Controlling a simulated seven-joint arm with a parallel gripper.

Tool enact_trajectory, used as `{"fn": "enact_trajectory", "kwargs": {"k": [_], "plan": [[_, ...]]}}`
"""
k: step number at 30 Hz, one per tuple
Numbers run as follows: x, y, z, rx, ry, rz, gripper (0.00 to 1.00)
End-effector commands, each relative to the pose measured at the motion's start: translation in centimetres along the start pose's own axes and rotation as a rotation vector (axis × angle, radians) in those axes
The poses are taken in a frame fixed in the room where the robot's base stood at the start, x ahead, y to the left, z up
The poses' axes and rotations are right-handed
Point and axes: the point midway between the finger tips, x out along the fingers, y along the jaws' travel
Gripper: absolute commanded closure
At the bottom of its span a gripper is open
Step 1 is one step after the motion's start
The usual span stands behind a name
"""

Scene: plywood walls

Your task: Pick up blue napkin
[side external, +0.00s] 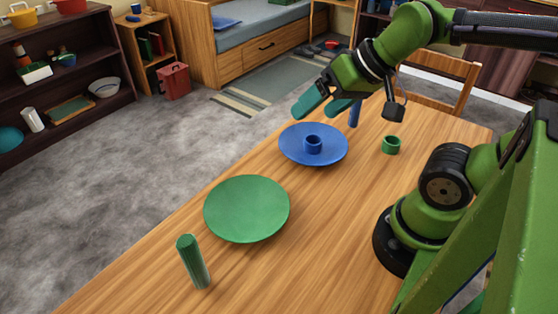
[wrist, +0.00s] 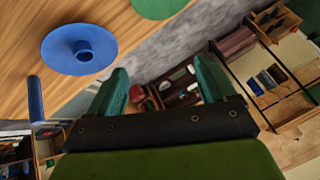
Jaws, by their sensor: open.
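The blue napkin (side external: 355,115) is a slim, rolled blue cylinder standing upright on the wooden table, just behind the blue plate. It also shows at the left edge of the wrist view (wrist: 35,98). My gripper (side external: 315,110) is open and empty, held above the table's far edge, to the left of the napkin in the side view. Part of the napkin's top is near my right finger in that view; I see no contact. In the wrist view my teal fingers (wrist: 162,80) point past the table toward the floor and shelves, with the napkin outside them to the left.
A blue plate (side external: 295,150) holds a blue ring (side external: 313,143). A green ring (side external: 391,145) stands right of it. A green plate (side external: 246,208) and an upright green roll (side external: 193,262) are nearer the front. A wooden chair (side external: 437,80) is behind the table.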

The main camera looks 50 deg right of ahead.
Motion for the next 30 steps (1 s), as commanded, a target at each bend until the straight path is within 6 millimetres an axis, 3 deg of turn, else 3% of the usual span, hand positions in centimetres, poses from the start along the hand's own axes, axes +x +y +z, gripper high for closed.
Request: {"fn": "enact_trajectory", "kwargs": {"k": [2,6,14,17,20,23,26,30], "plan": [[0.0,0.0,0.0,0.000,0.000,0.000,0.17],[0.0,0.0,0.0,0.000,0.000,0.000,0.35],[0.0,0.1,0.0,0.002,0.001,0.001,0.35],[0.5,1.1,-0.3,0.040,-0.007,0.031,0.35],[1.3,3.4,-2.4,0.132,-0.020,0.099,0.35],[1.5,7.0,-6.2,0.210,-0.041,0.187,0.35],[1.2,11.7,-10.1,0.221,-0.091,0.268,0.35],[0.1,19.7,-14.2,0.171,-0.196,0.349,0.35]]}}
